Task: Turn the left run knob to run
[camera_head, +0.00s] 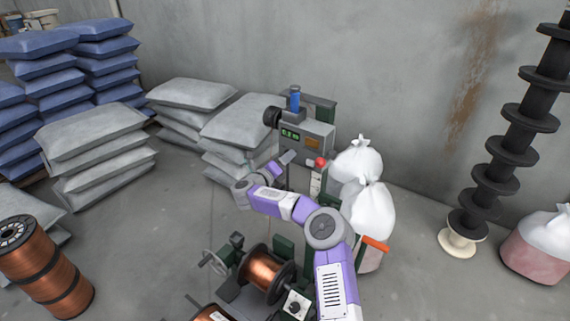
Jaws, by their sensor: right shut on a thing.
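My right arm comes in from the bottom right and bends left, then back up to the machine with a green display (306,137). My right gripper (288,158) is at the lower left of that machine's front. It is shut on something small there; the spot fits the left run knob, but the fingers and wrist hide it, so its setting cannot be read. A red button (320,162) sits just right of the gripper, above a pale switch panel (315,185). My left gripper is out of view.
A copper spool (266,271) on a green stand is in front, beside a black dial on a white plate (295,306). White sacks (368,209) stand right of the machine. Grey bags (237,122) are stacked behind left. Open floor lies at the centre left.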

